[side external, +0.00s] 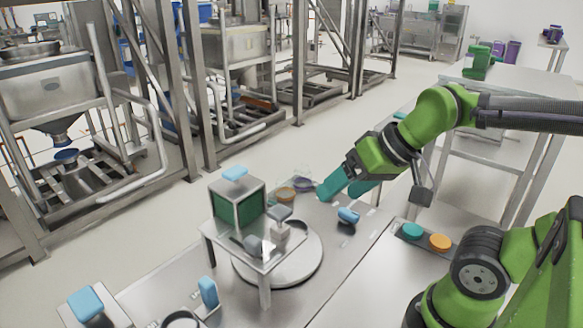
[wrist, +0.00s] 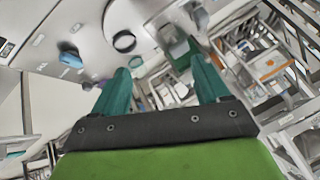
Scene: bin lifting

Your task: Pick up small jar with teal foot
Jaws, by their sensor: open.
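My gripper (side external: 342,190) is open, with two teal fingers pointing down and left above the long metal bench. In the wrist view its fingers (wrist: 160,68) stand apart with nothing held between them. I cannot clearly make out a small jar with a teal foot. Faint clear glass shapes (side external: 303,171) stand just left of the fingertips, near a purple dish (side external: 304,185) and an amber dish (side external: 286,194). Blurred clear shapes (wrist: 172,95) also show between and beyond the fingers in the wrist view; whether one is the jar, I cannot tell.
A raised metal stand (side external: 264,282) carries a box with dark green panels (side external: 225,208), beside a round plate (side external: 308,262). A blue-topped piece (side external: 348,215) is near the gripper. Teal (side external: 411,231) and orange (side external: 439,242) discs lie at the right. Bare bench lies in front (side external: 345,262).

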